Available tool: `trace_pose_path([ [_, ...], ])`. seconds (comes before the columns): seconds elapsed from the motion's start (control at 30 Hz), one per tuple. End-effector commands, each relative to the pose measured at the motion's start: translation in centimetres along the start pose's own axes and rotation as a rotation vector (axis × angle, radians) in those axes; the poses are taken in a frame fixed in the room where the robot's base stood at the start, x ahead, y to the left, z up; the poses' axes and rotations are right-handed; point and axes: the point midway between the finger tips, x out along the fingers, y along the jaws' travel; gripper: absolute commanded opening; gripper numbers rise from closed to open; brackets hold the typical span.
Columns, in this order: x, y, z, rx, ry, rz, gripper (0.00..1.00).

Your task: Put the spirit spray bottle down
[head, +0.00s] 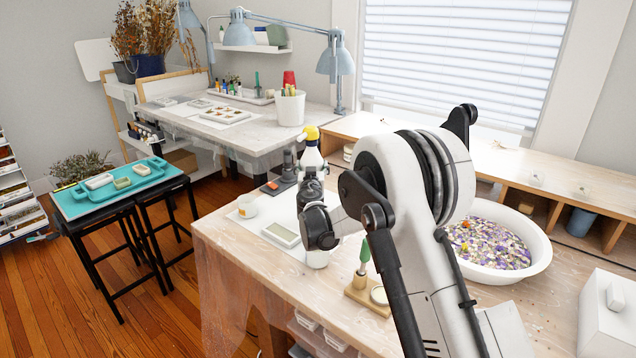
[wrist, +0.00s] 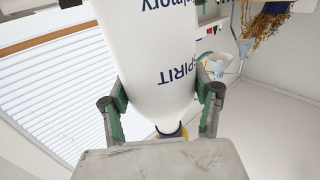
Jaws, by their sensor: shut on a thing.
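The spirit spray bottle (head: 311,158) is white with a yellow spray head. It stands upright at the work table in the head view, its middle hidden by my gripper (head: 314,205). In the wrist view the bottle (wrist: 150,60) fills the space between the two green-padded fingers of my gripper (wrist: 162,95), with the word SPIRIT readable on its side. My gripper is shut on the bottle's body. The bottle's lower end shows below the gripper, over the work table (head: 225,235); I cannot tell whether its base touches the surface.
A shallow tray (head: 281,235) and a small cup (head: 247,206) are left of the bottle. A green-handled tool (head: 364,252) stands in a wooden holder to its right. A white basin of petals (head: 487,247) is farther right. Dark equipment (head: 285,172) stands behind.

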Motion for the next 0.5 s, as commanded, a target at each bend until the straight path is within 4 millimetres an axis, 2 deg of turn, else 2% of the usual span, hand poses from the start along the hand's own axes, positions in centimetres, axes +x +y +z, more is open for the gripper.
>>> trace_pose_path([
  [0.1,1.6,1.3,1.2,0.000,0.000,0.001,0.22],
  [0.2,2.4,1.8,1.8,0.000,0.000,0.001,0.22],
  [0.37,2.8,2.1,2.3,0.000,0.000,0.000,0.22],
  [0.5,2.8,2.1,3.7,0.000,0.000,0.000,0.22],
])
